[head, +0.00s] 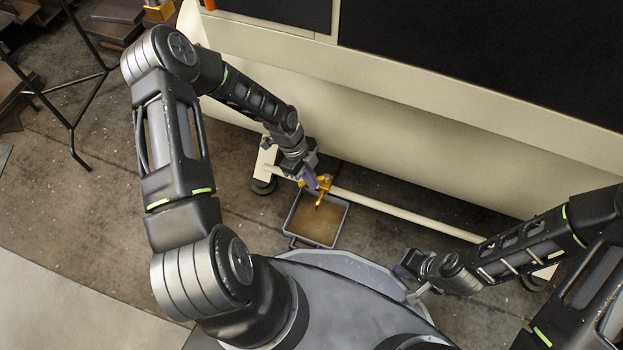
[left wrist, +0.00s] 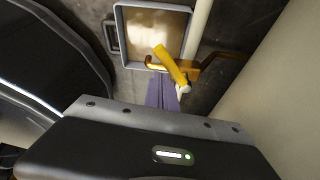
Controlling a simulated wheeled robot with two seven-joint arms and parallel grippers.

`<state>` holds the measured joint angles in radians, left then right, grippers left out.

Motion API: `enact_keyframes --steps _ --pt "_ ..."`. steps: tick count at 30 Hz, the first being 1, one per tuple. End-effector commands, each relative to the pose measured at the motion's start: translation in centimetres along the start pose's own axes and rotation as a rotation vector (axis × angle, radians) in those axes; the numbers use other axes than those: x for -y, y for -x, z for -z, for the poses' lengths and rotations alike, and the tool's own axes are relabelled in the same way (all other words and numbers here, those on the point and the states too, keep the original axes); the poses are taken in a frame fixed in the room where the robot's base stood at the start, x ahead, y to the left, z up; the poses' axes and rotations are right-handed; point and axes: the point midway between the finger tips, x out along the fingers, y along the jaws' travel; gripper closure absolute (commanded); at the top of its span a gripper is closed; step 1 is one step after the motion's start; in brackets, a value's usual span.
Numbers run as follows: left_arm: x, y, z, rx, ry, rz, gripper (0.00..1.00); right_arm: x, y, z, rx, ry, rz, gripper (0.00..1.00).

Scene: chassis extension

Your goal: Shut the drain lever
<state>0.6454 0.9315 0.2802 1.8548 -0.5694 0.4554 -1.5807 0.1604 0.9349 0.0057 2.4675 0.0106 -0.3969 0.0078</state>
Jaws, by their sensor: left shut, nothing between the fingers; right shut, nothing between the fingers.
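The yellow drain lever (head: 325,182) is on a brass-coloured drain fitting low beside the cream machine. In the left wrist view the lever (left wrist: 170,66) slants across the brass pipe (left wrist: 210,60). My left gripper (head: 311,179) is shut and empty, with its purple fingers right at the lever. The fingers (left wrist: 163,94) reach the lever's lower end in the left wrist view; I cannot tell if they touch. My right gripper (head: 403,270) is shut and empty, low at the right, away from the lever.
A grey tray (head: 345,225) holding brownish liquid sits on the floor under the fitting. A cream rail (head: 405,214) runs along the machine's (head: 400,130) base. A black stand (head: 72,128) is at the left.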

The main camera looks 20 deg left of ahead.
Motion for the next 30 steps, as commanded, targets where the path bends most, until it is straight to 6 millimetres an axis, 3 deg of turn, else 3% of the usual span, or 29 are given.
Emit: enact_keyframes --steps 30 --pt "-0.5 0.6 -1.4 0.001 0.001 0.001 1.0 0.1 0.3 0.0 0.001 0.0 0.0 1.0"
